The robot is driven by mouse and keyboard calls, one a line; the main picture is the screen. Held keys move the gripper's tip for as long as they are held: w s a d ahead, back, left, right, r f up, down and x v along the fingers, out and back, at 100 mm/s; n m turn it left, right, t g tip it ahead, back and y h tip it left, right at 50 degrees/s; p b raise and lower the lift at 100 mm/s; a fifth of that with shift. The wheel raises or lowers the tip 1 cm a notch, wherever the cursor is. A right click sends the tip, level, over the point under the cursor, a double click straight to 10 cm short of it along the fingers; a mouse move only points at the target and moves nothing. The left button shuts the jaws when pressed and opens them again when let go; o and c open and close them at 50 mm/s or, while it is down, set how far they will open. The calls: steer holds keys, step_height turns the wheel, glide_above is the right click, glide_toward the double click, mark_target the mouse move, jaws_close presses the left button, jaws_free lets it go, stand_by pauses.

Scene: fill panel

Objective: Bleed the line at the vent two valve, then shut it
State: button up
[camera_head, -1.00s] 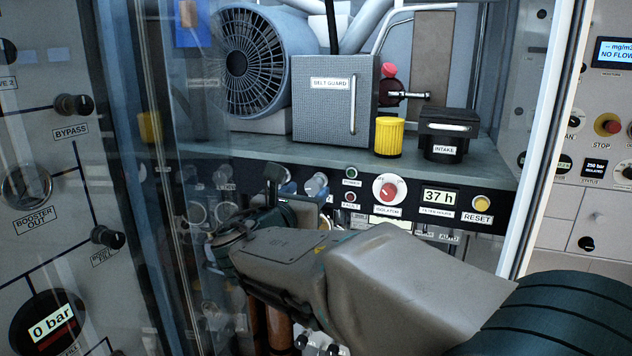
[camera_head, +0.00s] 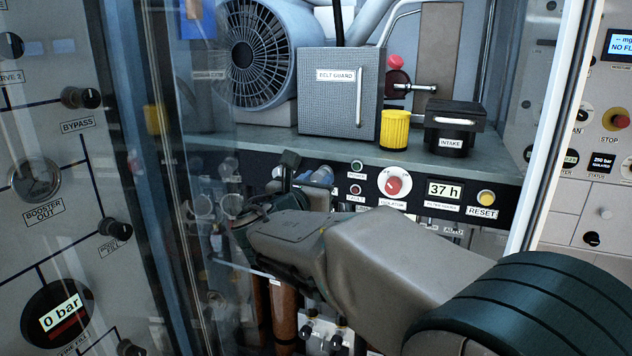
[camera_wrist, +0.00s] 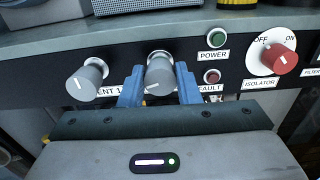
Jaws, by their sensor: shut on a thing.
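The vent two valve is a grey knob (camera_wrist: 160,76) with a white pointer mark, on the dark panel strip in the wrist view. Its mark sits at the lower left of its face. My gripper (camera_wrist: 159,70) has its blue fingers on either side of this knob and is shut on it. The knob's own label is hidden behind my gripper. A similar grey knob (camera_wrist: 87,80) is to the left, its label partly hidden, reading "ENT 1". In the head view my forearm and wrist cover much of this area.
Right of the knob are the POWER (camera_wrist: 216,35) and FAULT (camera_wrist: 211,76) lamps and the red ISOLATOR switch (camera_wrist: 278,58). A glass door (camera_head: 180,230) stands at the left. A yellow cap (camera_head: 394,129) and the INTAKE box (camera_head: 455,128) stand on the shelf above.

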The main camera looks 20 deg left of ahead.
steer(key=shift+f+m+b, duration=0.15)
steer(key=shift+m+b, duration=0.15)
steer(key=shift+b, duration=0.3)
steer(key=shift+d+f+m+b, duration=0.1)
steer(key=shift+m+b, duration=10.2)
steer(key=shift+b, duration=1)
steer(key=o, duration=1)
steer(key=shift+s, duration=0.15)
